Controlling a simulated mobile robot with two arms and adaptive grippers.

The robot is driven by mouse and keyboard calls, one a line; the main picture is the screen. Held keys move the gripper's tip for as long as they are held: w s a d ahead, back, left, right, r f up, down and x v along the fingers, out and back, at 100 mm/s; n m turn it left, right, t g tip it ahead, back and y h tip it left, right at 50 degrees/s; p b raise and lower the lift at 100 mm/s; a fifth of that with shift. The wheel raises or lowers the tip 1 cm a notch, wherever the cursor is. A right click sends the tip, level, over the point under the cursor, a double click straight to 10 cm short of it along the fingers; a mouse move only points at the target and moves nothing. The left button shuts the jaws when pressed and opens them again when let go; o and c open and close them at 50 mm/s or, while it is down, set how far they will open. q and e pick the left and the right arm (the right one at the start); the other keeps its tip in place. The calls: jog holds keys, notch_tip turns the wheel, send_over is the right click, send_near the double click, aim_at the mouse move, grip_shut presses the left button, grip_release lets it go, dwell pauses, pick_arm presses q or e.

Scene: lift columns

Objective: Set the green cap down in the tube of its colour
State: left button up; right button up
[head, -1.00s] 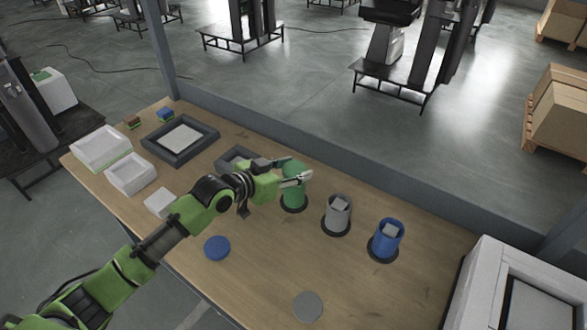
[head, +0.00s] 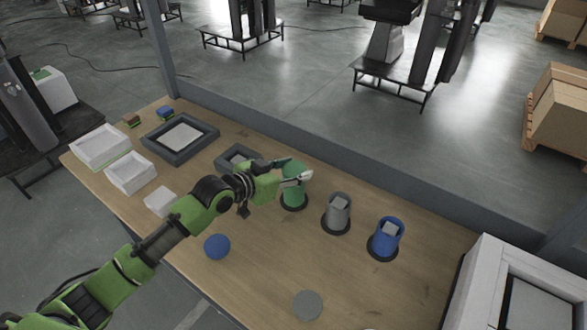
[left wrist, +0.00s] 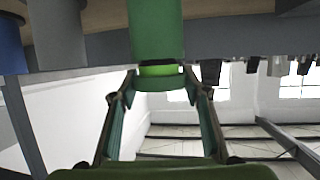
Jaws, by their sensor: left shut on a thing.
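The green tube (head: 293,199) stands upright on the table in a dark round base, at the left of a row of three tubes. My left gripper (head: 296,171) is at its top, with the fingers around green there. In the left wrist view, the gripper (left wrist: 160,84) is shut on the green cap (left wrist: 160,83), in line with the mouth of the green tube (left wrist: 156,30). A bright green band shows between cap and tube. I cannot tell how far the cap is seated. My right gripper is not in view.
The grey tube (head: 338,213) and blue tube (head: 387,239) stand to the right. A blue disc (head: 217,247) and a grey disc (head: 308,306) lie nearer on the table. White trays (head: 130,173) and a dark tray (head: 207,142) are at left. The front middle is mostly clear.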

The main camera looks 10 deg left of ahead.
pick_arm(q)
jog(key=shift+f, duration=0.25)
dwell(0.3)
jog(key=o, duration=1.2)
jog(key=shift+r, duration=0.15)
notch_tip(320, 180, up, 7)
jog(key=p, duration=0.6)
jog(key=shift+p, duration=0.35)
